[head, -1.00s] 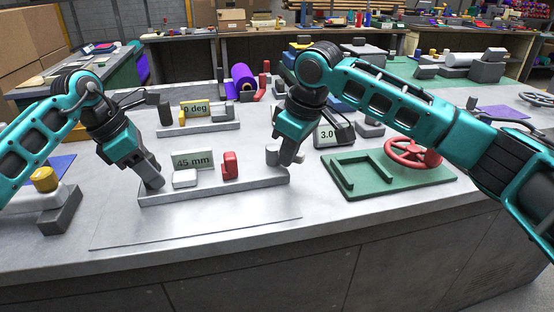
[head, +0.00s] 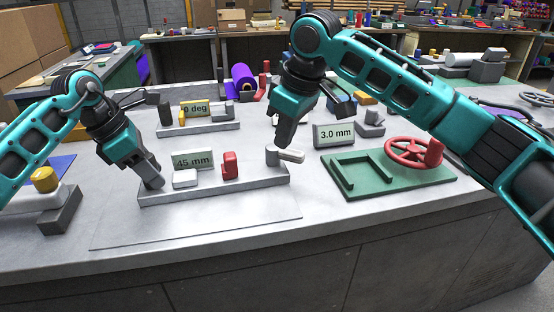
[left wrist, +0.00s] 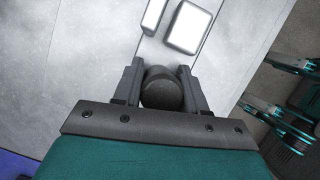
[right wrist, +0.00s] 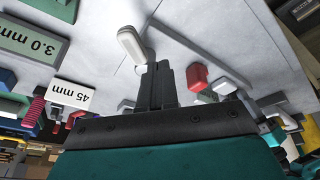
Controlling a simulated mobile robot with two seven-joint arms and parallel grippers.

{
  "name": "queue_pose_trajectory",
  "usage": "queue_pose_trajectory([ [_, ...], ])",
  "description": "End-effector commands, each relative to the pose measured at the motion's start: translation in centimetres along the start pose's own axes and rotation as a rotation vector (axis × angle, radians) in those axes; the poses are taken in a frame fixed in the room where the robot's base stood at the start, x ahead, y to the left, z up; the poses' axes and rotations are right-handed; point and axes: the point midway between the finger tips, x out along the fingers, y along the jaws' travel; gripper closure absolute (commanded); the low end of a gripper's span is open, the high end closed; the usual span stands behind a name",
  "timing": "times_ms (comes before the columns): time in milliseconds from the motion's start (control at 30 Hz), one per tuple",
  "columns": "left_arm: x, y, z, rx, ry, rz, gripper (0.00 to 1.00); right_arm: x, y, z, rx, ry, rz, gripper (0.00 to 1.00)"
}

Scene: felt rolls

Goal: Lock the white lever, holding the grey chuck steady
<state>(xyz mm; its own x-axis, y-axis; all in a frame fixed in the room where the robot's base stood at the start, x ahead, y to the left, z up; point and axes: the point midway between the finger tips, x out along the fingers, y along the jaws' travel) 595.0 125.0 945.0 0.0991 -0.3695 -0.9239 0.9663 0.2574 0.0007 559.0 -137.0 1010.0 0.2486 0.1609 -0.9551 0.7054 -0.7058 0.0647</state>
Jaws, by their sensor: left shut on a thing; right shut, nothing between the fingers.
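The dark grey chuck (left wrist: 162,92) is round and sits between the fingers of my left gripper (left wrist: 160,88) in the left wrist view. In the head view my left gripper (head: 153,184) is shut on it at the left end of the grey base (head: 215,192), hiding most of it. The white lever (head: 291,155) sticks out to the right from a grey post (head: 271,156) at the base's right end. It also shows in the right wrist view (right wrist: 131,44). My right gripper (head: 281,143) is shut and empty, just above and behind the lever's post.
A "3.0 mm" display (head: 334,135) and a green plate with a red handwheel (head: 414,152) are to the right. The front tabletop is clear.

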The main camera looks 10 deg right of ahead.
Motion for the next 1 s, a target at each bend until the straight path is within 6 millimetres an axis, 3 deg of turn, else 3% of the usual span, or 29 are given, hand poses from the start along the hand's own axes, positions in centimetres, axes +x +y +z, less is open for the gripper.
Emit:
queue_pose_trajectory([
  [200, 0.16, -0.02, -0.12, -0.001, 0.003, -0.002, 1.00, 0.04, 0.02, 0.03, 0.000, 0.000, 0.000, 1.00],
  [233, 0.16, -0.02, -0.12, -0.001, 0.003, -0.002, 0.56, 0.05, 0.02, 0.03, 0.000, 0.000, 0.000, 1.00],
  [300, 0.14, -0.02, -0.10, -0.001, 0.002, -0.002, 0.49, 0.05, 0.02, 0.04, 0.000, 0.000, 0.000, 1.00],
  [500, 0.06, 0.00, -0.05, -0.001, 0.001, -0.001, 0.30, 0.04, 0.03, 0.04, 0.000, 0.000, 0.000, 1.00],
  [700, 0.01, 0.00, -0.02, 0.000, 0.000, 0.000, 0.27, 0.04, 0.03, 0.04, 0.000, 0.000, 0.000, 1.00],
  [1000, -0.01, 0.01, 0.00, 0.000, 0.000, 0.000, 0.00, 0.04, 0.03, 0.03, 0.000, 0.000, 0.000, 1.00],
])
